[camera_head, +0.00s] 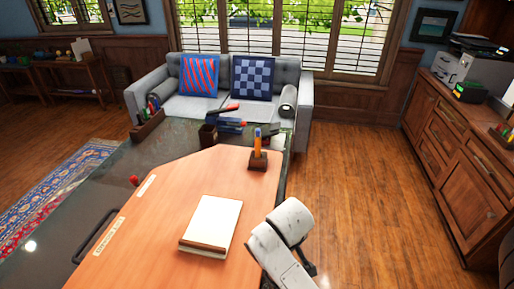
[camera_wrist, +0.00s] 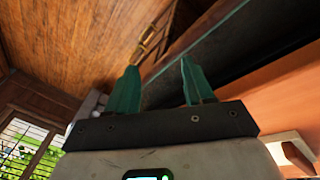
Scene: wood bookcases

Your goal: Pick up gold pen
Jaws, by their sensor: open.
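My gripper (camera_wrist: 160,64) shows in the wrist view with its two teal fingers apart and nothing between them. In the head view only my white arm shows at the lower middle, and the gripper cannot be made out. A small wooden holder (camera_head: 258,161) stands on the orange-brown desk top (camera_head: 160,240), with a thin orange-yellow and blue upright item (camera_head: 257,140) in it. I cannot tell whether this is the gold pen. No other gold pen can be made out. My arm is to the front right of the holder.
A cream book or pad (camera_head: 214,222) lies on the desk. A dark cup (camera_head: 208,135) and a wooden box of items (camera_head: 148,124) stand farther back. A grey sofa (camera_head: 170,108) is behind the desk. A wooden cabinet (camera_head: 440,150) lines the right wall, with open floor (camera_head: 350,190) between.

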